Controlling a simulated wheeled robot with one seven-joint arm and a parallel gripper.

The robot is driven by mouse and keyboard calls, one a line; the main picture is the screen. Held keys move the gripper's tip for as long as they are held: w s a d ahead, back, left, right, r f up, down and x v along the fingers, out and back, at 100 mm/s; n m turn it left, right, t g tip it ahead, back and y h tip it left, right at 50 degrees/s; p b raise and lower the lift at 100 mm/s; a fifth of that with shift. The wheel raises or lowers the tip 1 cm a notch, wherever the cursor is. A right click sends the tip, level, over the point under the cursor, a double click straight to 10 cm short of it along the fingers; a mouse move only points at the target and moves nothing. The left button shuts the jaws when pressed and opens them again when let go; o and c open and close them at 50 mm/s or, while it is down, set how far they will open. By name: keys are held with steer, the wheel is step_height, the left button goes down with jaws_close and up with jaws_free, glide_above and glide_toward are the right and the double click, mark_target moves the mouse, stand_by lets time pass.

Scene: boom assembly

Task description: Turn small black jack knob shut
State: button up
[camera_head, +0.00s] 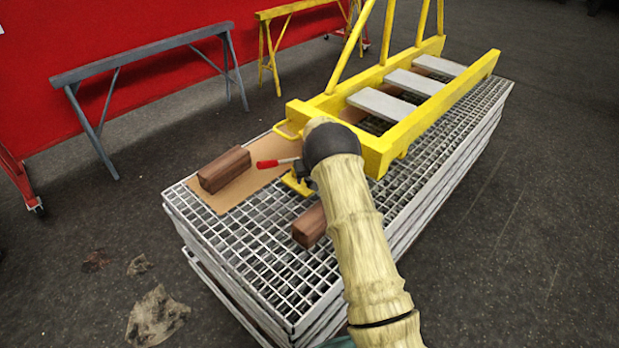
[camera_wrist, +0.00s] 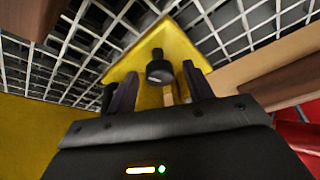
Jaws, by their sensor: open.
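The small black knob (camera_wrist: 159,68) stands out from a yellow metal plate (camera_wrist: 185,47) in the wrist view. My gripper (camera_wrist: 159,76) is open, with one dark finger on each side of the knob and a gap showing on both sides. Whether the fingers reach level with the knob is hard to tell. In the head view the knob is hidden by my arm. The yellow boom (camera_head: 370,140) lies on a stack of gratings, and a yellow plate (camera_head: 297,184) shows low at its near end, beside my wrist.
A red-tipped lever (camera_head: 275,162) sticks out left of my wrist. Grey (camera_head: 150,68) and yellow (camera_head: 280,40) trestles stand behind, before a red wall.

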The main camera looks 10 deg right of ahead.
steer(key=shift+c, duration=0.3)
steer(key=c, duration=0.9)
steer(key=shift+m+p, duration=0.3)
steer(key=shift+p, duration=0.05)
steer(key=shift+r+m+h+p, duration=0.1)
steer(key=shift+m+h+p, duration=0.2)
steer(key=shift+m+p, duration=0.2)
steer(key=shift+m+h+p, duration=0.3)
steer(key=shift+m, duration=0.5)
